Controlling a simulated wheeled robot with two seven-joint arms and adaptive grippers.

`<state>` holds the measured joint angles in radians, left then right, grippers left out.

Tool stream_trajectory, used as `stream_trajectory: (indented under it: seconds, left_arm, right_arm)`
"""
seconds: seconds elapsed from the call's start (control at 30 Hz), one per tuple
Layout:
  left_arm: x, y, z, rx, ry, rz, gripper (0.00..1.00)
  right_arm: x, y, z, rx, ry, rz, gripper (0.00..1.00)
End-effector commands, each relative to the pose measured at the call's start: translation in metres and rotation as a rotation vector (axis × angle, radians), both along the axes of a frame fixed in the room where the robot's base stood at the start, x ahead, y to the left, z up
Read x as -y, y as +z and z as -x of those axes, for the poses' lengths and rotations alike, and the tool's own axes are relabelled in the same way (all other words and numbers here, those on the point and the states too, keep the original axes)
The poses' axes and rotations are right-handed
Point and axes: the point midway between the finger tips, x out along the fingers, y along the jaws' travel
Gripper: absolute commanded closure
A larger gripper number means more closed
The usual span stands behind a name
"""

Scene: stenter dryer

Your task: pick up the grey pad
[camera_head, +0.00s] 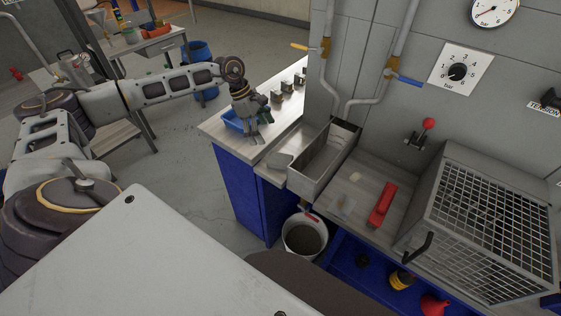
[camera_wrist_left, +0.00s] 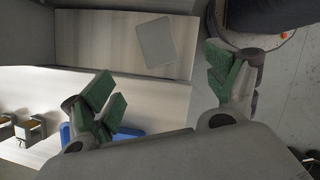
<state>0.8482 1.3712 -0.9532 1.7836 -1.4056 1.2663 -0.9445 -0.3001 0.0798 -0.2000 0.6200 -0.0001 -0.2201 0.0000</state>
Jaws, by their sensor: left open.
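The grey pad (camera_head: 279,160) lies flat on the worktop, just left of the metal trough. In the left wrist view the pad (camera_wrist_left: 156,42) is a grey rectangle on a light wood-look surface, beyond the fingertips. My left gripper (camera_head: 260,141) hangs over the worktop, behind and left of the pad. In the left wrist view the gripper (camera_wrist_left: 165,88) has its green-padded fingers spread wide with nothing between them. The pad is apart from the fingers. My right gripper is not in view.
A blue tray (camera_head: 233,121) sits beside my left gripper. Several small metal blocks (camera_head: 287,83) stand behind it. The metal trough (camera_head: 311,183) borders the pad on the right. A red tool (camera_head: 382,205) lies farther right, and a bucket (camera_head: 304,237) stands below.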

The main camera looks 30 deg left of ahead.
Motion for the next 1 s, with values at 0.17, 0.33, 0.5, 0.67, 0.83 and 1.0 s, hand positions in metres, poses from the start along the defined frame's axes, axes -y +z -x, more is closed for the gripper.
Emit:
stream_trajectory:
  seconds: [0.17, 0.33, 0.5, 0.67, 0.83, 1.0]
  left_arm:
    - [0.0, 0.0, 0.0, 0.0, 0.002, 0.001, 0.12]
    - [0.001, -0.002, -0.001, 0.0, 0.003, 0.002, 0.12]
    - [0.006, -0.014, -0.002, -0.002, 0.003, 0.003, 0.12]
    - [0.013, -0.032, -0.005, -0.002, 0.003, 0.003, 0.12]
    - [0.022, -0.052, -0.008, 0.0, 0.003, 0.003, 0.12]
    - [0.029, -0.07, -0.01, 0.0, 0.004, 0.004, 0.12]
  right_arm:
    - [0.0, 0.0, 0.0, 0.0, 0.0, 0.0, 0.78]
    - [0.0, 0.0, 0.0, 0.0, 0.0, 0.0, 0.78]
    - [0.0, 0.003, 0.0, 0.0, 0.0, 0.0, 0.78]
    - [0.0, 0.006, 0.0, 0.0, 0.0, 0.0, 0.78]
    - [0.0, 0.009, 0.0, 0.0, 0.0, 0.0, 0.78]
    - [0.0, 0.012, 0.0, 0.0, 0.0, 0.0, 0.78]
